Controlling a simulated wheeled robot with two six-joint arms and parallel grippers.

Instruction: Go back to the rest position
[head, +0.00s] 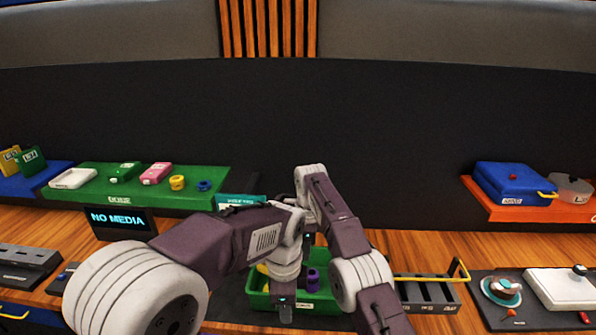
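My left gripper (285,311) points down over the green tray in the middle of the table, in front of the tray's near wall. Its fingers show as one narrow dark shape, so I cannot tell whether they are open or shut. My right arm comes up from the lower right and bends over behind my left arm. My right gripper is mostly hidden behind the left wrist, and its fingers cannot be made out. I see no object clearly held by either gripper.
The green tray (327,305) holds a purple piece (313,281) and something yellow. A grey rack with a yellow handle (428,290) stands right of it. A "NO MEDIA" screen (118,219) and a green shelf (120,199) are left.

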